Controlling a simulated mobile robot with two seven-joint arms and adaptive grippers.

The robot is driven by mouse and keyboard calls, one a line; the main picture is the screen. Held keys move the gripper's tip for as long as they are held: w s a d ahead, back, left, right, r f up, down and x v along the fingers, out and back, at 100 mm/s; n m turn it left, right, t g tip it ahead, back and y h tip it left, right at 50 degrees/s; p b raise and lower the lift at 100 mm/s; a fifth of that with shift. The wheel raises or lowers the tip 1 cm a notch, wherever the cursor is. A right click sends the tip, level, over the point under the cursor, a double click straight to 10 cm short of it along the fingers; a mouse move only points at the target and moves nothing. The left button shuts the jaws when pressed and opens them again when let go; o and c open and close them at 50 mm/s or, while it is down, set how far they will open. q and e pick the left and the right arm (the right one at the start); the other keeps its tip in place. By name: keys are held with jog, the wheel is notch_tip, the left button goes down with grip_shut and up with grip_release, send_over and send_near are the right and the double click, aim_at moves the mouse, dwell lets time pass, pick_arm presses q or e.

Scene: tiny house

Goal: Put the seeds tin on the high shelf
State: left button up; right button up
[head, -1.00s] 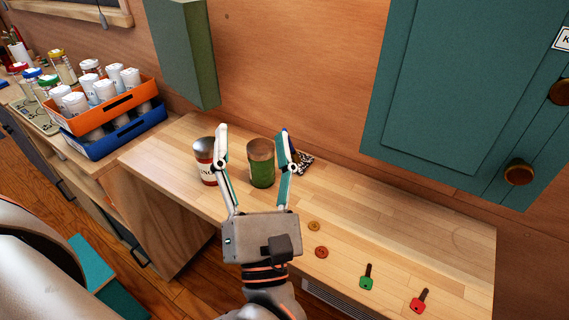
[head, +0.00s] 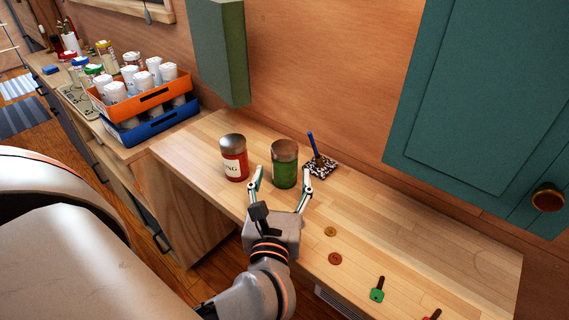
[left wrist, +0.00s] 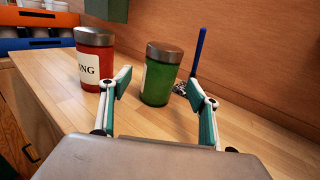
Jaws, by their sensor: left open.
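A green tin with a metal lid (head: 285,165) stands upright on the wooden counter; no label faces me, so I cannot confirm it is the seeds tin. It also shows in the left wrist view (left wrist: 160,76). A red tin (head: 234,160) stands to its left, its white label ending in "NG". My left gripper (head: 281,182) is open and empty, on the near side of the green tin, its fingers pointing at it with one to each side in the picture. In the left wrist view the tin appears between the fingertips, a little beyond them. I cannot identify the high shelf.
A patterned block with a blue pen (head: 319,165) is right of the green tin. Discs and a green key (head: 377,290) lie on the near counter. Orange (head: 150,103) and blue crates with white-capped jars stand left. A teal cabinet (head: 470,90) and green wall box (head: 222,50) hang above.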

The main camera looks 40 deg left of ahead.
aim_at(283, 173)
pick_arm(q)
jog(key=x, duration=0.5)
jog(key=shift+f, duration=0.3)
pick_arm(e)
jog(key=shift+r, duration=0.1)
pick_arm(q)
jog(key=c, duration=1.5)
jog(key=shift+r, duration=0.1)
notch_tip(283, 173, up, 8)
jog(key=shift+r+p, duration=0.1)
jog(key=shift+p, duration=1.1)
notch_tip(283, 173, up, 12)
jog(key=p, duration=0.3)
pick_arm(e)
jog(key=r, duration=0.2)
jog(key=a+r, duration=0.1)
jog(key=shift+s+a+r, duration=0.1)
jog(key=shift+s+r, duration=0.2)
